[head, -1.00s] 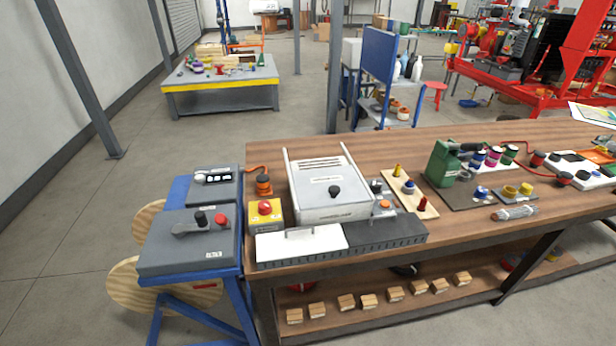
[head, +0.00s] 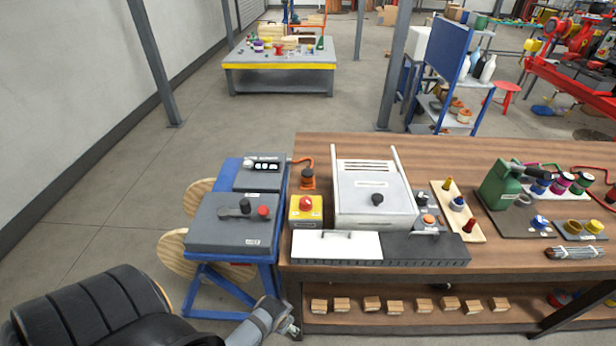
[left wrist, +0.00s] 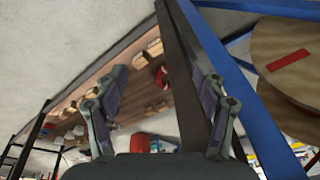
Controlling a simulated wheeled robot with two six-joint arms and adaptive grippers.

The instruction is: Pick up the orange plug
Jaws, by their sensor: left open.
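The orange plug (head: 307,180) stands at the back left corner of the wooden workbench (head: 450,150), with an orange cable running from it to the left. My left gripper (head: 291,328) is at the bottom of the head view, low in front of the bench's left end and well short of the plug. In the left wrist view the fingers (left wrist: 158,76) are spread apart with nothing between them. The plug cannot be made out in the left wrist view. My right gripper is not in view.
A yellow box with a red button (head: 306,208) stands in front of the plug. A grey-white case (head: 374,205) is to its right. Grey boxes on a blue stand (head: 232,222) are to its left. Wooden blocks (head: 372,304) lie on the lower shelf.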

